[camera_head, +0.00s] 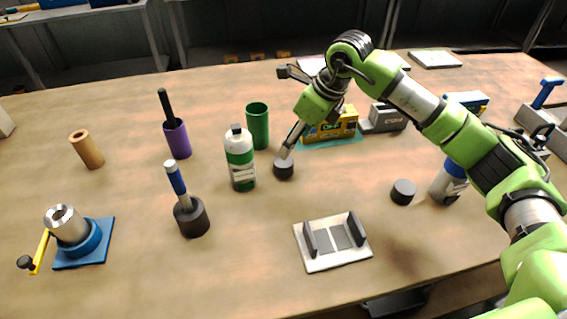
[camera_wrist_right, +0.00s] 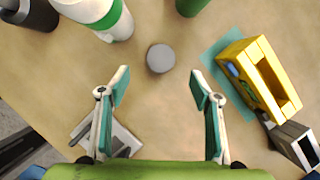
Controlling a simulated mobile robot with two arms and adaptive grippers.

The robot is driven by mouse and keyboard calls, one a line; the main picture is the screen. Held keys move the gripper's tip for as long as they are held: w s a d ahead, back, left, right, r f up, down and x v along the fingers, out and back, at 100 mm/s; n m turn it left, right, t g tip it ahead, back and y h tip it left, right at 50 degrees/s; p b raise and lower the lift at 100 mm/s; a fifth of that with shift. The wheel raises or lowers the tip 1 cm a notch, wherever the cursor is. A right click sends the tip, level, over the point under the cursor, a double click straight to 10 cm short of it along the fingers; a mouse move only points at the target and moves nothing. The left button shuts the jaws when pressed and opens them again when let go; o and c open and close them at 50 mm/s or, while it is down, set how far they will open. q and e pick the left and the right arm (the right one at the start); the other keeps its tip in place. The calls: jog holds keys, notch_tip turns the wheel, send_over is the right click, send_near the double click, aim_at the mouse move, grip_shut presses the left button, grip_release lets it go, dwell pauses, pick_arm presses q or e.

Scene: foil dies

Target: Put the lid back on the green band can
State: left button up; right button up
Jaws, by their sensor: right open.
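The green band can (camera_head: 240,160) is a white bottle with a green band and a dark narrow top, upright mid-table; it also shows at the top of the right wrist view (camera_wrist_right: 112,22). A dark round lid (camera_head: 284,170) lies on the table just right of it, and shows as a grey disc in the right wrist view (camera_wrist_right: 161,58). A second dark round lid (camera_head: 403,192) lies farther right. My right gripper (camera_wrist_right: 160,85) is open and empty, with the first lid ahead of and between its fingertips, apart from them. My left gripper is not in view.
A green cup (camera_head: 257,127) stands behind the lid. A yellow box (camera_head: 333,124) on a teal mat is to the right. A blue-banded can (camera_head: 450,184) is beside the second lid. A white tray (camera_head: 345,265) lies in front, and a dark holder with a blue-handled tool (camera_head: 191,217) front-left.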

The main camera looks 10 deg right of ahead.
aim_at(283, 162)
jog(key=x, duration=0.5)
jog(key=shift+f+p, duration=0.15)
jog(key=shift+p, duration=0.15)
jog(key=shift+f, duration=0.2)
jog(key=p+x, duration=0.1)
jog(key=x, duration=0.2)
jog(key=shift+w+f+p, duration=0.1)
jog(key=shift+f+p, duration=0.25)
jog(key=shift+f, duration=0.05)
jog(key=shift+w+a+f, duration=0.1)
jog(key=shift+w+f, duration=0.05)
jog(key=shift+f, duration=0.35)
jog(key=c, duration=0.8)
